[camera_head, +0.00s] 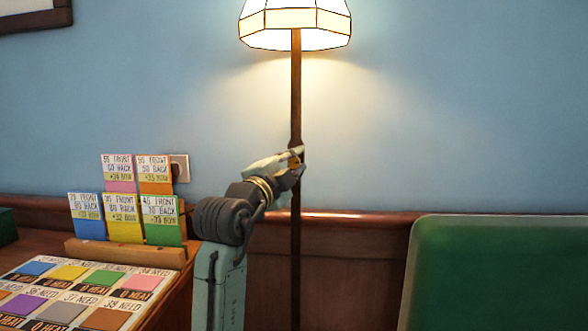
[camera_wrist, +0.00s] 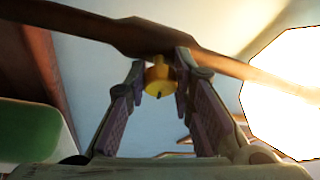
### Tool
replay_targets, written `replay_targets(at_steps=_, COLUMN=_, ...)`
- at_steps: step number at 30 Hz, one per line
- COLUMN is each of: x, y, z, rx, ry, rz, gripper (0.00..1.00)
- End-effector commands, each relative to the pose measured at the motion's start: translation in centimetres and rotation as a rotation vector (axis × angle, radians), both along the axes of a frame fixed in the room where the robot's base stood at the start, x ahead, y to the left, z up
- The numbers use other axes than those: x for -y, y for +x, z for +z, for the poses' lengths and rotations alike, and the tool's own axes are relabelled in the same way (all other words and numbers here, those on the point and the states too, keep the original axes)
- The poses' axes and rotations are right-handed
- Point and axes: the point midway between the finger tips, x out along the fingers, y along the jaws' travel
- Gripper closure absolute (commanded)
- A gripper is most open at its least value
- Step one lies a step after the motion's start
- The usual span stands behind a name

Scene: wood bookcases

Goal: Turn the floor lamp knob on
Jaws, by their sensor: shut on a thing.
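The floor lamp has a dark wooden pole (camera_head: 296,95) and a cream paneled shade (camera_head: 292,20), which is lit and casts a warm glow on the wall. The pole runs across the top of the wrist view (camera_wrist: 90,25), with the bright shade at the right (camera_wrist: 290,95). A round yellow knob (camera_wrist: 158,80) sticks out from the pole. My gripper (camera_head: 294,161) is at the pole about midway up, its fingers on either side of the knob and shut on it. In the head view the knob is mostly hidden by the fingers.
A wooden table with a board of colored cards (camera_head: 85,291) stands at the lower left, with a rack (camera_head: 125,252) of upright cards. A green panel with a grey frame (camera_head: 500,275) fills the lower right. The blue wall (camera_head: 450,110) is behind the lamp.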

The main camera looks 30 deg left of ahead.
Motion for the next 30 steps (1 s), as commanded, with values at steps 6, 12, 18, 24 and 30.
replay_targets(at_steps=6, x=-0.06, y=-0.02, z=0.06, rx=-0.058, ry=0.121, rz=0.002, gripper=1.0)
replay_targets(at_steps=12, x=0.02, y=0.01, z=0.07, rx=-0.088, ry=0.186, rz=0.0, gripper=1.0)
replay_targets(at_steps=18, x=-0.02, y=0.02, z=0.06, rx=-0.101, ry=0.212, rz=0.001, gripper=1.0)
replay_targets(at_steps=24, x=-0.02, y=0.02, z=0.06, rx=-0.103, ry=0.216, rz=0.001, gripper=1.0)
replay_targets(at_steps=30, x=-0.01, y=0.02, z=0.06, rx=-0.103, ry=0.216, rz=0.002, gripper=1.0)
